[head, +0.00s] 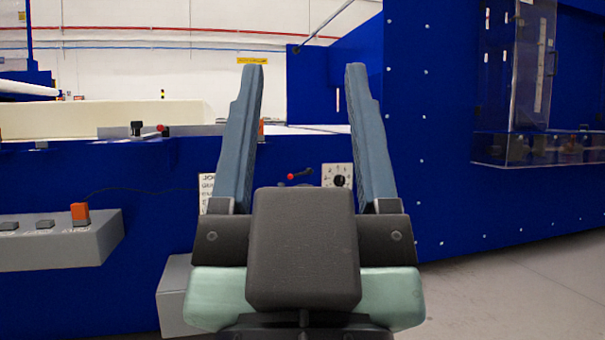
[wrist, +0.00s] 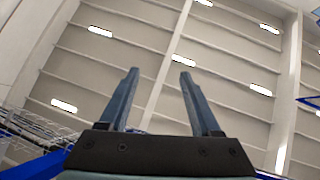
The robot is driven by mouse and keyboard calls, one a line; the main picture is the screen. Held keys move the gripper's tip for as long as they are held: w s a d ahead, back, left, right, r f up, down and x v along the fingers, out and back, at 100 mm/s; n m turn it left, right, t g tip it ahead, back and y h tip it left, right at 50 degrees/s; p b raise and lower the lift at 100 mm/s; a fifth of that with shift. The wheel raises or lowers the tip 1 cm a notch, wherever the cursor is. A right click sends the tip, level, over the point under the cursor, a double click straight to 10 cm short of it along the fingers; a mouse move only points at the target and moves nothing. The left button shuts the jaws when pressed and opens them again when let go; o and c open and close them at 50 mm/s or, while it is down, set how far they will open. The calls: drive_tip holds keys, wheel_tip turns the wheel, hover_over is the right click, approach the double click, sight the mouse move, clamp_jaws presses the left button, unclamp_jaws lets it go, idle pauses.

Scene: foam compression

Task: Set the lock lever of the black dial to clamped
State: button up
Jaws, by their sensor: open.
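My gripper (head: 304,68) is in the middle of the head view, with its two blue-grey fingers upright, spread and empty. In the wrist view my gripper (wrist: 159,73) points up at the ceiling, with nothing between its fingers. Between the fingers in the head view, farther off, a small black dial (head: 340,180) sits on a white marked plate on the blue machine front. Just left of it is a small lever with a red knob (head: 291,176). My gripper touches neither. The dial is small and partly hidden by the right finger; the lever's setting cannot be told.
A grey control box (head: 60,245) with an orange switch (head: 80,212) projects at left. A black knob (head: 137,128) and a red-tipped part (head: 162,130) stand on the machine's top edge near a cream foam block (head: 100,118). A blue panel (head: 430,120) rises at right; grey floor is clear below.

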wheel_tip(320, 180, up, 8)
drive_tip(key=p, duration=0.7)
drive_tip(key=shift+f, duration=0.15)
clamp_jaws()
wheel_tip(320, 180, up, 60)
drive_tip(key=p, duration=6)
drive_tip(key=shift+f, duration=0.2)
